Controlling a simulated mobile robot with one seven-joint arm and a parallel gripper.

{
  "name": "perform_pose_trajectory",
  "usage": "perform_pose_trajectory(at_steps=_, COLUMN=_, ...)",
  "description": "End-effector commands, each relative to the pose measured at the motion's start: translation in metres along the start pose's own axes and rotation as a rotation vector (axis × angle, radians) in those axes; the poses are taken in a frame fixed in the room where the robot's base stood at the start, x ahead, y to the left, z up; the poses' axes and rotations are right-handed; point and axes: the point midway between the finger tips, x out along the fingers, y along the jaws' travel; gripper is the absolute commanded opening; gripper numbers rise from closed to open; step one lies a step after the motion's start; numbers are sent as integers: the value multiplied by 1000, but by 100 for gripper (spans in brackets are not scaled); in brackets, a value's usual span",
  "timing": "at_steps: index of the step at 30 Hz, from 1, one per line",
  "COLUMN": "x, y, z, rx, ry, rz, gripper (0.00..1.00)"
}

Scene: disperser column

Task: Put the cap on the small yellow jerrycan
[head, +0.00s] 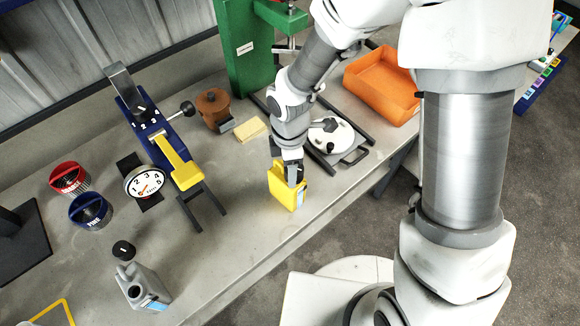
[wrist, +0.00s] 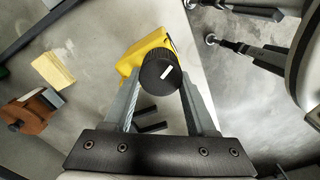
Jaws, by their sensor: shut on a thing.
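The small yellow jerrycan (head: 285,192) stands on the grey bench near its front edge. It also shows in the wrist view (wrist: 146,50), partly behind the cap. My gripper (head: 293,174) is right over the jerrycan's top, pointing down. In the wrist view, my gripper (wrist: 160,88) is shut on a round, ribbed black cap (wrist: 156,73) with a white mark, held between the fingertips. The cap covers the jerrycan's mouth region in that view. I cannot tell whether it touches or sits on the neck. The cap is not clearly seen in the head view.
A grey jerrycan (head: 146,283) stands at the front left, with another black cap (head: 123,250) behind it. A blue stand with yellow lever (head: 178,163) and a dial (head: 146,183) are left. A white round plate (head: 333,140) and an orange tray (head: 382,84) lie behind right.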

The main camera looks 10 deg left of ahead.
Motion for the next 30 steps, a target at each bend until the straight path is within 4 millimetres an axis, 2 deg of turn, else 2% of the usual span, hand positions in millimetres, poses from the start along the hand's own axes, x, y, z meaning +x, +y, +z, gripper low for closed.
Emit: perform_pose_trajectory(at_steps=30, x=7, y=0, z=0, rx=1, ry=0, rz=0, gripper=6)
